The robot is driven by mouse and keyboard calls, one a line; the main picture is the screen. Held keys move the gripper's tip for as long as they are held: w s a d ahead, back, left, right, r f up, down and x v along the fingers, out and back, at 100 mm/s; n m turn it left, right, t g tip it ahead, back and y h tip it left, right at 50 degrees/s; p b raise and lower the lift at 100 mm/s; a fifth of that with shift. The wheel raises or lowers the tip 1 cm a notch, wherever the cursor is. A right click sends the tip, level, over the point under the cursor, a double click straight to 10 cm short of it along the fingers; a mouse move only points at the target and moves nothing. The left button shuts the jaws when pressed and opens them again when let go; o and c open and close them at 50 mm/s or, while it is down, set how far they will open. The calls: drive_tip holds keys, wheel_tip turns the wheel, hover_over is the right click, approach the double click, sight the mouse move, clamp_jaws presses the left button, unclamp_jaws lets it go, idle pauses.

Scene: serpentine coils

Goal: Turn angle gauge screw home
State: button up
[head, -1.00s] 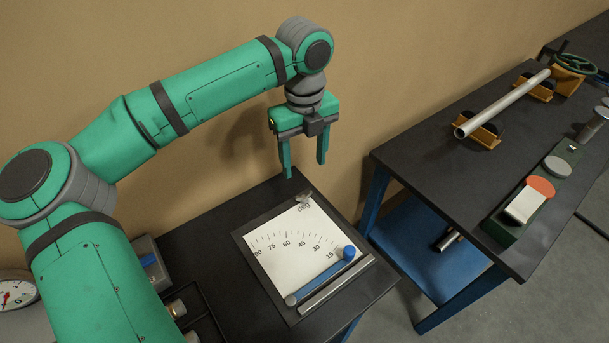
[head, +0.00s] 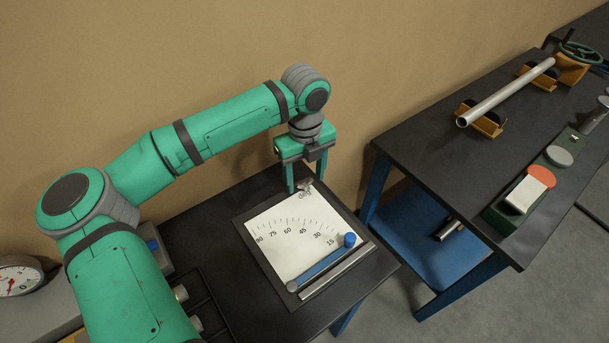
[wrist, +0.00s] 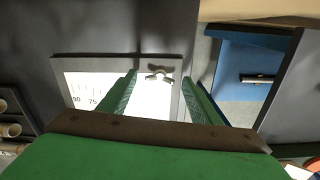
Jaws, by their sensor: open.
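The angle gauge (head: 252,222) is a white scale plate on a dark base, with a blue arm (head: 322,268) lying along its near edge, below the 15 mark. A small grey wing-shaped screw (head: 306,184) stands at the plate's far corner. In the wrist view the screw (wrist: 159,73) shows between the tips of my two fingers, with its wings roughly crosswise. My gripper (head: 305,179) is open and empty, pointing down over that corner. The fingers appear apart from the screw; their exact height over it is hard to tell.
A steel bar (head: 338,270) lies beside the blue arm. A dial gauge (head: 16,280) sits at the far left. The wall is close behind my gripper. To the right stands a dark-topped blue bench (head: 425,150) with a pipe (head: 505,92) on orange supports.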

drive_tip(key=shift+c, duration=0.4)
drive_tip(key=c, duration=1)
